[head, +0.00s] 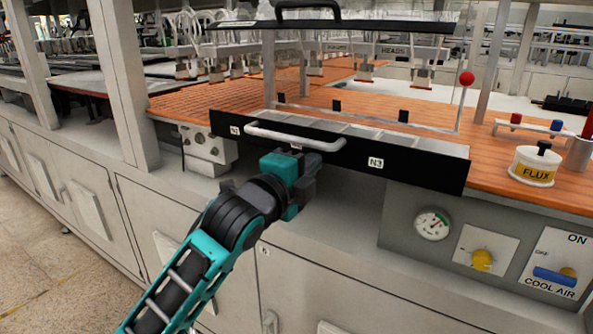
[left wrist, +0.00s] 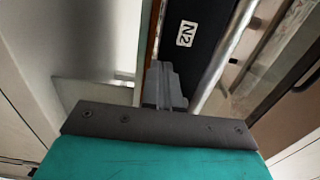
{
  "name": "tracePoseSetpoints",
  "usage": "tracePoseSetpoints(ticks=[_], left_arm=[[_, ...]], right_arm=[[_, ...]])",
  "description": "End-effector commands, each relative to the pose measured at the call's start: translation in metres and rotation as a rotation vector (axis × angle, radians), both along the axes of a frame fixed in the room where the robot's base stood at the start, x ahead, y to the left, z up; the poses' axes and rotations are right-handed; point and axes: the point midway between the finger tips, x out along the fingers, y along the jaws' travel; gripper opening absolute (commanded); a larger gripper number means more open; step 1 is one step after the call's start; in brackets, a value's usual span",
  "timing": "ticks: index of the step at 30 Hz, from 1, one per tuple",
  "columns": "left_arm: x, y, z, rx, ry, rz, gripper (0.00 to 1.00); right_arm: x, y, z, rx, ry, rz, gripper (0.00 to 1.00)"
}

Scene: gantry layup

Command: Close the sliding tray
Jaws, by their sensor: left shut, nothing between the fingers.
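The sliding tray has a black front panel (head: 415,168) with small white labels, a pale bar handle (head: 290,137) and light compartments behind. It stands out past the front edge of the wooden counter, so it is open. My left gripper (head: 303,165) is shut and empty, just below the handle in front of the panel. In the left wrist view, the gripper's closed fingers (left wrist: 163,88) point at the black panel (left wrist: 200,62) beside its N2 label, with the handle (left wrist: 226,62) to their right. I cannot tell whether they touch the panel. My right gripper is not in view.
A clear hood with a black handle (head: 308,10) is above the tray. A flux jar (head: 531,168) and a small rack (head: 536,128) stand on the counter at right. A gauge (head: 432,223) and knobs are on the cabinet front below. The floor at left is clear.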

Motion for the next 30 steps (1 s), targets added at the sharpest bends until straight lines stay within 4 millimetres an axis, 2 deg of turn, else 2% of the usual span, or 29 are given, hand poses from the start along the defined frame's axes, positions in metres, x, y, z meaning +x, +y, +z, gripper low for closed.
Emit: tracePoseSetpoints(ticks=[3,10,30], left_arm=[[0.019,-0.011,0.001,0.002,0.0,0.0,0.0],[0.041,-0.025,0.001,0.002,-0.001,0.0,0.0],[0.045,-0.025,0.001,0.001,0.0,0.001,0.0]], right_arm=[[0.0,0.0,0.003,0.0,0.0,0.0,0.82],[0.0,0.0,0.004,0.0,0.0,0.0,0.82],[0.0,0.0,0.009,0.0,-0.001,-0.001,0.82]])
